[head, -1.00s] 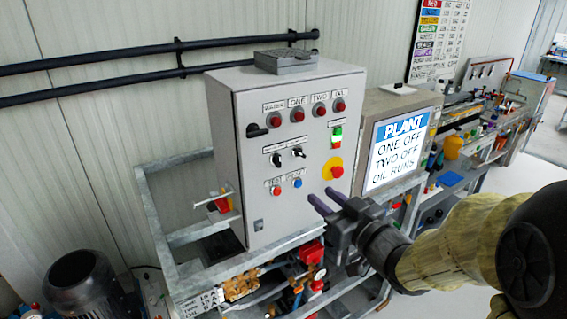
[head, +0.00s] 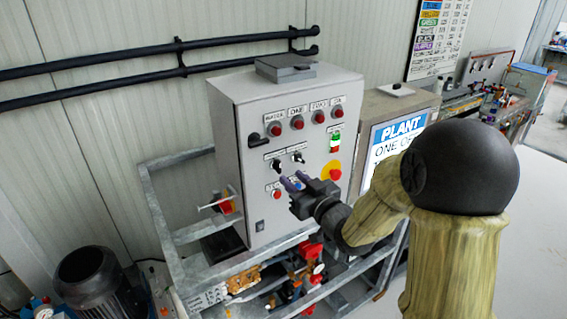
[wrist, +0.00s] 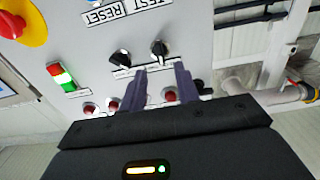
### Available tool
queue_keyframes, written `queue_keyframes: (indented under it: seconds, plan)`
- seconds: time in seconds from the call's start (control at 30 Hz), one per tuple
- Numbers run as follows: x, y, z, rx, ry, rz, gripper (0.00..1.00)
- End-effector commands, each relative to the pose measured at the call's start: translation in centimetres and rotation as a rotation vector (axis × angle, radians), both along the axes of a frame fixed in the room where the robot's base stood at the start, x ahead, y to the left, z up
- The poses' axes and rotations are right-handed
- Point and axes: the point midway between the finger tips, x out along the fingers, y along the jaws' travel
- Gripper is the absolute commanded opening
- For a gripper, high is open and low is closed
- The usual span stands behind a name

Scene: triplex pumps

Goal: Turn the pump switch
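Two black rotary switches sit on the grey control cabinet's front: the left switch (head: 277,166) and the right switch (head: 298,157). I cannot read their labels well enough to tell which is the pump switch. The wrist view is upside down; there the left switch shows at right (wrist: 158,50) and the other one at left (wrist: 121,58). My gripper (head: 291,183) is just below and in front of the switches. In the wrist view its two purple fingers (wrist: 161,75) are apart and empty, with the left switch in line with the gap, beyond the tips. Whether they touch anything is unclear.
A red emergency stop on yellow (head: 333,172) is right of my gripper. Red lamps (head: 297,122) line the top of the cabinet (head: 257,190), and a red button (head: 276,194) sits below. A plant screen (head: 385,150) stands right, partly behind my arm. Metal rails (head: 155,220) surround the cabinet.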

Motion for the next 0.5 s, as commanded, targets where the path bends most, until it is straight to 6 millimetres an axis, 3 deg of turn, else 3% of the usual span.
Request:
queue_keyframes:
  seconds: [0.3, 0.5]
  plan:
    - [4.1, 2.8, 0.3, 0.0, 0.002, 0.002, 0.32]
    - [5.1, 3.4, 0.0, 0.0, 0.001, 0.0, 0.32]
